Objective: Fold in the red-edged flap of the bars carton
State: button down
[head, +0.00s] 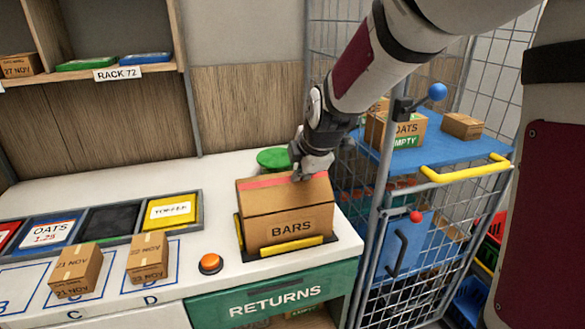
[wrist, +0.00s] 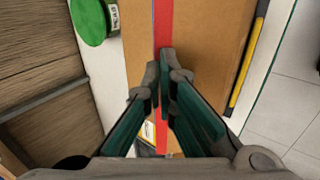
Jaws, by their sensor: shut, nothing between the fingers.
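The bars carton (head: 285,224) is a brown box with BARS on its front. It stands in a dark holder with yellow edges (head: 291,244) at the right end of the white counter. A red strip (head: 262,182) runs along its top; in the wrist view the red edge (wrist: 163,28) passes under my fingers. The top looks mostly flat in the head view. My gripper (head: 308,174) is shut and empty, fingers pointing down at the right part of the carton's top. In the wrist view my gripper (wrist: 168,62) is over the red strip; whether it touches is unclear.
A green round object (head: 273,158) is behind the carton. An orange button (head: 210,263) and two small cartons (head: 76,270) (head: 148,257) are to the left. A wire cage with a blue shelf (head: 425,150) and yellow handle (head: 465,170) stands close on the right.

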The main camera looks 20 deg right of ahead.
jog(key=shift+w+f+g+p, duration=0.15)
jog(key=shift+w+g+p, duration=0.05)
jog(key=shift+g+p, duration=0.2)
jog(key=shift+w+f+g+p, duration=0.25)
jog(key=shift+w+g+p, duration=0.2)
jog(key=shift+g, duration=0.25)
jog(key=shift+w+f+g, duration=0.35)
jog(key=shift+f+g, duration=0.05)
jog(key=shift+g, duration=0.3)
jog(key=f+g, duration=0.1)
jog(key=w+f+g, duration=0.1)
jog(key=shift+g, duration=0.3)
jog(key=shift+w+f, duration=0.15)
